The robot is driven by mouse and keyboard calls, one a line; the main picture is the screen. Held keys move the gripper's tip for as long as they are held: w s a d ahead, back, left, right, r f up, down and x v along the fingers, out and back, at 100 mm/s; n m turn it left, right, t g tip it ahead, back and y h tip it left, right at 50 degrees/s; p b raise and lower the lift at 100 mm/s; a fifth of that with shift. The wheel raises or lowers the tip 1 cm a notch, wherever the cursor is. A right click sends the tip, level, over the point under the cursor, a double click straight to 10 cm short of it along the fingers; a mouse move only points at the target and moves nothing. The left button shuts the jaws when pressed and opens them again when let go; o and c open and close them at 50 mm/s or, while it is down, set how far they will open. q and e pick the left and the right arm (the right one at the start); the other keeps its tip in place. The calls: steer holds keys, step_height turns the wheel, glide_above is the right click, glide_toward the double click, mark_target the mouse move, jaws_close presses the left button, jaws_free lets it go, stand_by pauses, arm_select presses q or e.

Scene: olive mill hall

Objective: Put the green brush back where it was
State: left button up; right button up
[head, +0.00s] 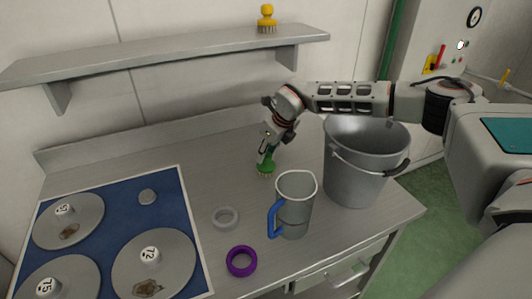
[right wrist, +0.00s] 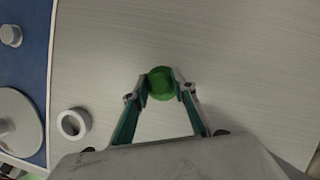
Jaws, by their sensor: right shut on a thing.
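The green brush (head: 265,168) is at the middle of the grey worktop in the head view, bristles down, at or just above the surface. My right gripper (head: 268,150) is above it and shut on its upper part. In the right wrist view the round green brush (right wrist: 161,83) sits between the two fingertips of my right gripper (right wrist: 162,88). I cannot tell whether the bristles touch the worktop. My left gripper is not in view.
A metal bucket (head: 352,178) and a jug (head: 297,205) with a blue handle stand right of the brush. A grey ring (head: 225,217) and a purple ring (head: 241,261) lie in front. A blue mat (head: 130,206) with lidded discs is left. A shelf (head: 180,58) holds a yellow brush (head: 266,20).

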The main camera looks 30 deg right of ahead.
steer(key=shift+f, duration=0.15)
steer(key=o, duration=1)
steer(key=b+v, duration=0.1)
steer(key=v, duration=1.1)
steer(key=shift+b, duration=0.3)
